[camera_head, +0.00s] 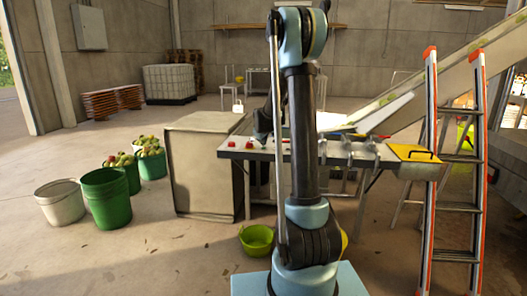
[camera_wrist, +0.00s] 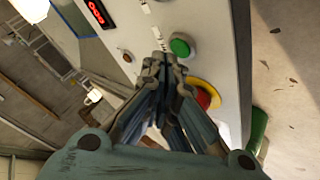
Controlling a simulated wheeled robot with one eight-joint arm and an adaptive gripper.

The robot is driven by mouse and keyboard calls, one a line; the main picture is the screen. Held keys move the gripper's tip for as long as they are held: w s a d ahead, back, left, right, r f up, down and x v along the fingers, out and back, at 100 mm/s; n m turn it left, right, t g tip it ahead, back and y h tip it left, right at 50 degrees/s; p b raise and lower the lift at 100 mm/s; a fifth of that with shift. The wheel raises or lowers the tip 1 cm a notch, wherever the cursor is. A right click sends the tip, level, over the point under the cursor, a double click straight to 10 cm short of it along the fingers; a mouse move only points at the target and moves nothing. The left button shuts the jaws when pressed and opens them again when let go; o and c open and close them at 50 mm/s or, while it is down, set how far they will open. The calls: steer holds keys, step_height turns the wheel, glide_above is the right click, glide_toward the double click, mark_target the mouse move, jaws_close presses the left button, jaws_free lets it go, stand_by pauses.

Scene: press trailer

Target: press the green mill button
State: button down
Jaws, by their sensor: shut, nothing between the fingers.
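The green button (camera_wrist: 181,46) shows in the wrist view, round in a pale collar on a light grey panel (camera_wrist: 215,40). It is just beyond and slightly right of the tips of my gripper (camera_wrist: 162,64). The tips look close to the panel; whether they touch it I cannot tell. My gripper is shut and empty. Below the button is a red knob on a yellow base (camera_wrist: 212,93), partly hidden by my fingers. In the head view my arm stands mid-picture and I cannot make out the green button.
A red lit display (camera_wrist: 96,12) is at the panel's upper left in the wrist view. In the head view, a stepladder (camera_head: 430,150) stands right, a large beige box (camera_head: 205,170) left of my arm, green buckets (camera_head: 107,200) farther left, and a green tub (camera_head: 257,240) on the floor.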

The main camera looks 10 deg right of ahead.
steer(key=shift+r, duration=0.2)
steer(key=shift+r, duration=2.55)
